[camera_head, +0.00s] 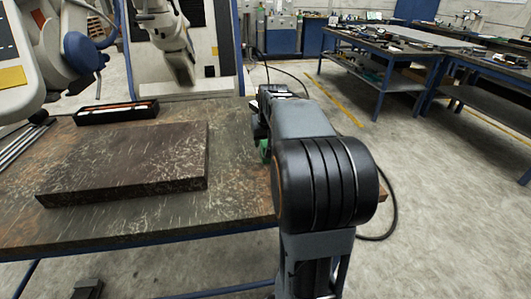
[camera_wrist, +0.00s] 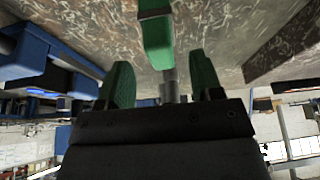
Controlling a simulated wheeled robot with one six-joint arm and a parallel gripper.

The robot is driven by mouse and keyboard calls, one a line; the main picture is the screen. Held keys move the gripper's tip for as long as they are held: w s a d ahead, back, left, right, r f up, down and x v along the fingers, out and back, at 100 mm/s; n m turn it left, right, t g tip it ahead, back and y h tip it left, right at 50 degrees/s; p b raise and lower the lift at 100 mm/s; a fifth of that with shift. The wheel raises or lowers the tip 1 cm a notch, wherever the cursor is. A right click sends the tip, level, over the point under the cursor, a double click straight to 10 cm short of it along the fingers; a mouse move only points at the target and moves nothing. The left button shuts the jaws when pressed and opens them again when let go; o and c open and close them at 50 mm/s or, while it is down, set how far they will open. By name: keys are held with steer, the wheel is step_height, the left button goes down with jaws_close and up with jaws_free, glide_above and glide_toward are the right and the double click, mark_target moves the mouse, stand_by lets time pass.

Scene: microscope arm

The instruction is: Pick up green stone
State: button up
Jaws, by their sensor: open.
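In the wrist view, which appears upside down, a bright green block, seemingly the green stone (camera_wrist: 157,42), shows at the top centre against the mottled table top (camera_wrist: 225,30). A dark grey-brown band crosses its upper part. My gripper (camera_wrist: 160,62) is open, with one green finger on each side of the picture's middle. The block lies beyond the fingertips and in the gap between them, with space on both sides. In the head view my arm hides most of the gripper; only a small green patch (camera_head: 264,151) shows, and I cannot tell if it is stone or finger.
A thick dark slab (camera_head: 125,160) lies on the worn table (camera_head: 236,190), left of my arm. A black tray (camera_head: 117,112) with light contents sits behind it. A white robot arm (camera_head: 165,35) hangs over the table's back. Workbenches (camera_head: 395,50) stand farther right across open floor.

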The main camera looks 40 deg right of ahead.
mark_target(266, 144)
steer(key=b+x, duration=0.1)
steer(key=x, duration=0.4)
steer(key=shift+w, duration=0.1)
jaws_close()
stand_by(0.4)
